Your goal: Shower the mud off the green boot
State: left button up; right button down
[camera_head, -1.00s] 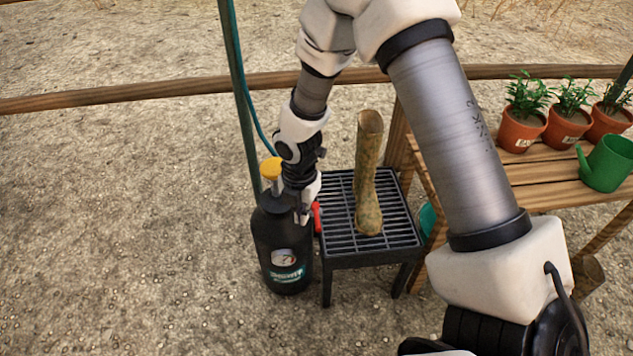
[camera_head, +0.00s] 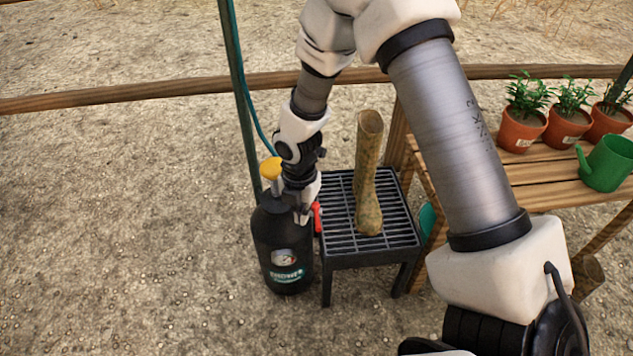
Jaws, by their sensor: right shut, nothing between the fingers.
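The boot (camera_head: 368,180) stands upright on the black slatted grate stand (camera_head: 340,244). It looks olive-brown with mottled mud, its open top facing up. My right gripper (camera_head: 303,214) is shut and empty, pointing down between the black pressure tank (camera_head: 282,245) and the left edge of the stand. The tank has a yellow top (camera_head: 271,168), a gauge and a label. A small red part (camera_head: 317,217) shows just right of the fingertips; I cannot tell whether they touch it. My left gripper is not in view.
A green pole (camera_head: 240,100) with a teal hose rises behind the tank. A wooden bench (camera_head: 545,190) at the right holds several potted plants (camera_head: 522,120) and a green watering can (camera_head: 608,163). A wooden rail (camera_head: 130,93) crosses behind. Open gravel lies at the left.

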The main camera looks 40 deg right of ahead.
jog(key=shift+f, duration=0.1)
notch_tip(320, 180, down, 4)
jog(key=shift+f+b, duration=0.1)
jog(key=shift+b, duration=0.35)
dwell(0.3)
jog(key=shift+s+d+b, duration=0.3)
jog(key=shift+d+b, duration=0.2)
jog(key=shift+d, duration=0.2)
jog(key=shift+s+d+b, duration=0.3)
jog(key=shift+d+b, duration=0.15)
jog(key=shift+d, duration=0.2)
jog(key=shift+s+d+b, duration=0.3)
jog(key=shift+d+b, duration=0.2)
jog(key=shift+d, duration=0.2)
notch_tip(320, 180, up, 5)
jog(key=p, duration=0.7)
jog(key=d, duration=0.6)
jog(key=shift+s+p, duration=0.3)
jog(key=shift+s, duration=0.1)
jog(key=shift+f, duration=0.15)
